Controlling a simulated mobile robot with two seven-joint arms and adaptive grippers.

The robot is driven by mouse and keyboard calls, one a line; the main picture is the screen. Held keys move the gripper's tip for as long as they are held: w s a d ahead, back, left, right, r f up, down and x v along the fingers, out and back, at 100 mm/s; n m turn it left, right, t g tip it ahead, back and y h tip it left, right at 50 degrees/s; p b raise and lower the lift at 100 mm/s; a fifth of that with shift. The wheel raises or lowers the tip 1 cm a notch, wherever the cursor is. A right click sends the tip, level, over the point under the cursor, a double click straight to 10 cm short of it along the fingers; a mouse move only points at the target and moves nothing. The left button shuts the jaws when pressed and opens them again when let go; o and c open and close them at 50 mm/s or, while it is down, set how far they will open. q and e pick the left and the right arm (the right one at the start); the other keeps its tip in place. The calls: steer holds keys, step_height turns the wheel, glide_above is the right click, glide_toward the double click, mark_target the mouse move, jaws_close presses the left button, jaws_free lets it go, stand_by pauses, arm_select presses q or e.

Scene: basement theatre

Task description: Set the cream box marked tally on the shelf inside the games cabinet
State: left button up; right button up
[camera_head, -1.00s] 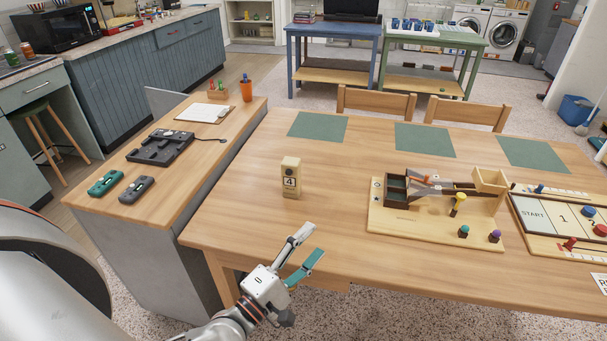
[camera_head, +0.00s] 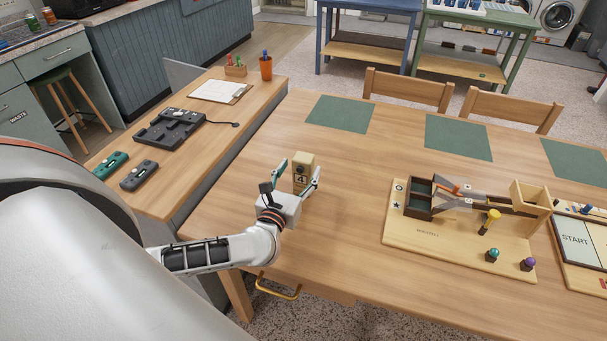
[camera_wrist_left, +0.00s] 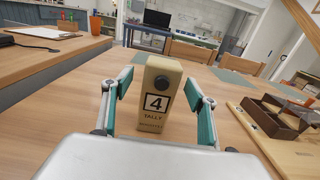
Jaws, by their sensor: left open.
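The cream box marked tally (camera_head: 303,170) stands upright on the wooden table. Its front shows a 4, the word TALLY and a dark round knob near the top in the left wrist view (camera_wrist_left: 158,95). My left gripper (camera_head: 300,178) is open, with one finger on each side of the box. In the left wrist view its teal finger pads (camera_wrist_left: 160,105) stand at either side of the box, with a gap visible on both sides. My right gripper is not in view. I see no cabinet that I can identify as the games cabinet.
A wooden game board with a ramp (camera_head: 450,240) lies to the right on the table (camera_head: 350,225). Green mats (camera_head: 340,114) lie along the far edge, with chairs (camera_head: 408,90) behind. A side counter at left holds a clipboard (camera_head: 218,90) and a dark device (camera_head: 170,128).

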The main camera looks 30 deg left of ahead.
arm_select(q)
steer(key=x, duration=0.3)
steer(key=shift+w+f, duration=0.1)
steer(key=shift+w, duration=0.05)
steer(key=c, duration=1.4)
